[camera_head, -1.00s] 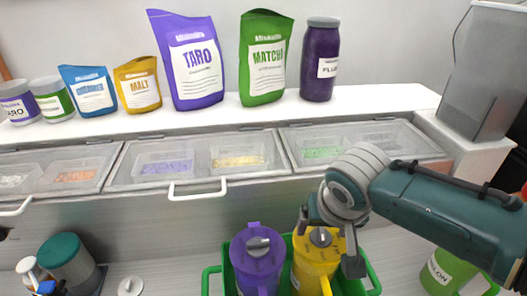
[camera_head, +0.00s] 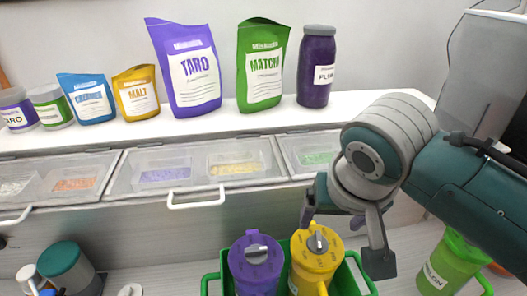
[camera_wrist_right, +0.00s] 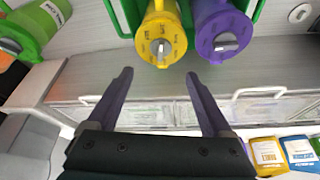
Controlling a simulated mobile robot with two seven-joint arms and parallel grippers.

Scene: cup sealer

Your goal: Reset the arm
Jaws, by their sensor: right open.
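My right gripper (camera_head: 343,234) is open and empty in the head view, above and to the right of the yellow pitcher (camera_head: 316,262). In the right wrist view its two purple fingers (camera_wrist_right: 159,73) are spread wide with nothing between them. The yellow pitcher (camera_wrist_right: 161,45) lies beyond the fingertips there, apart from them. A purple pitcher (camera_head: 255,268) stands just left of the yellow one; it also shows in the wrist view (camera_wrist_right: 222,38). Both stand in a green carrier (camera_head: 211,283). My left gripper is not in view.
Lidded topping bins (camera_head: 195,200) run along the back of the counter. Pouches such as taro (camera_head: 190,70) and matcha (camera_head: 264,65), and a plum jar (camera_head: 315,70), line the shelf above. A green melon pitcher (camera_head: 447,265) stands at right, below my right arm.

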